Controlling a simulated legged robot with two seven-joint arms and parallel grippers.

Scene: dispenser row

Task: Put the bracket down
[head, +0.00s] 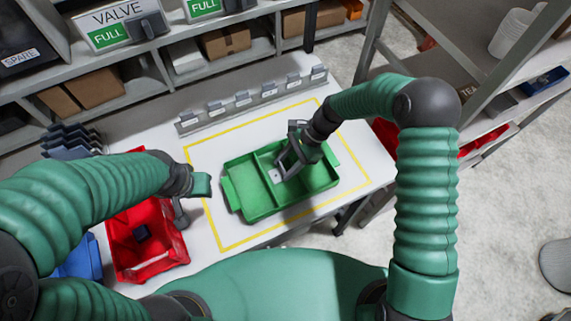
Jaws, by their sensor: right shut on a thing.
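A small light-grey bracket (275,176) is at the fingertips of my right gripper (283,170), which is shut on it. I cannot tell whether the bracket touches the tray floor. The tray lies inside a yellow outline on the white table. My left gripper (190,208) is left of the tray, near the right edge of a red bin. Its fingers are partly hidden and seen at a poor angle, so its opening is unclear.
The red bin (158,262) with a dark item inside stands left of the tray, beside a blue bin (80,262). A grey row of dispensers (250,101) runs behind the tray. Shelves (140,90) with boxes stand behind, and a rack is at right.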

